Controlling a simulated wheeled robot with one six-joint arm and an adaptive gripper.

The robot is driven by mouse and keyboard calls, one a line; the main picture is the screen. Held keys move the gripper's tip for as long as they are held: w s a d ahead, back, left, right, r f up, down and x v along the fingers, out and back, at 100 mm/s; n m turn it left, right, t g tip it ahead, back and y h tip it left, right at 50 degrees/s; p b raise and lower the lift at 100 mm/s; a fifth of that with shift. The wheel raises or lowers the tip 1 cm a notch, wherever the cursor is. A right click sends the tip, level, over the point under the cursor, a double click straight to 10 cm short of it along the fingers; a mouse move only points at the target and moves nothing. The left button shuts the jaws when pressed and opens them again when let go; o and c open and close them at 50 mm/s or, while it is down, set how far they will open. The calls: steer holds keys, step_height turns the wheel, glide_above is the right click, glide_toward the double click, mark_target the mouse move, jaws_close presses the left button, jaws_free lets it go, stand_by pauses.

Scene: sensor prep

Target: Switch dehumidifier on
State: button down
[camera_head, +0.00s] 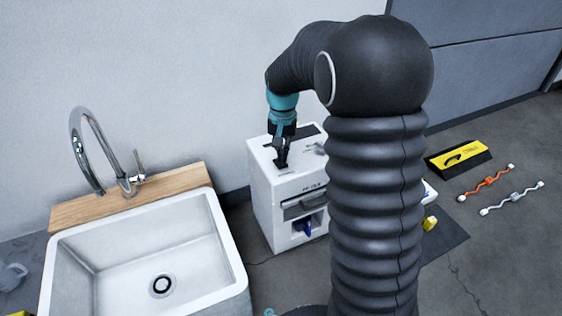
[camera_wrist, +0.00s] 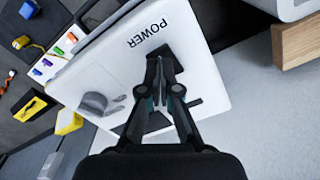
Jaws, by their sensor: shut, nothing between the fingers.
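The dehumidifier is a white box (camera_head: 262,205) standing right of the sink, with a dark front opening holding something blue. In the wrist view its white top (camera_wrist: 115,60) carries the printed word POWER (camera_wrist: 148,33) and a grey knob (camera_wrist: 95,103). My gripper (camera_head: 281,166) points down at the top of the box. In the wrist view the closed fingertips (camera_wrist: 158,60) are right beside the POWER label, empty. They cover the spot where a switch may be, so its position is hidden. I cannot tell whether they touch it.
A yellow-black case (camera_head: 460,157), an orange cable (camera_head: 485,183) and a white cable (camera_head: 512,198) lie at right. My arm hides part of the middle.

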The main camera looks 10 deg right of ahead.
mark_target(282, 164)
steer(key=shift+f, duration=1.25)
stand_by(0.8)
steer(key=shift+r+p, duration=2.85)
steer(key=shift+r, duration=0.7)
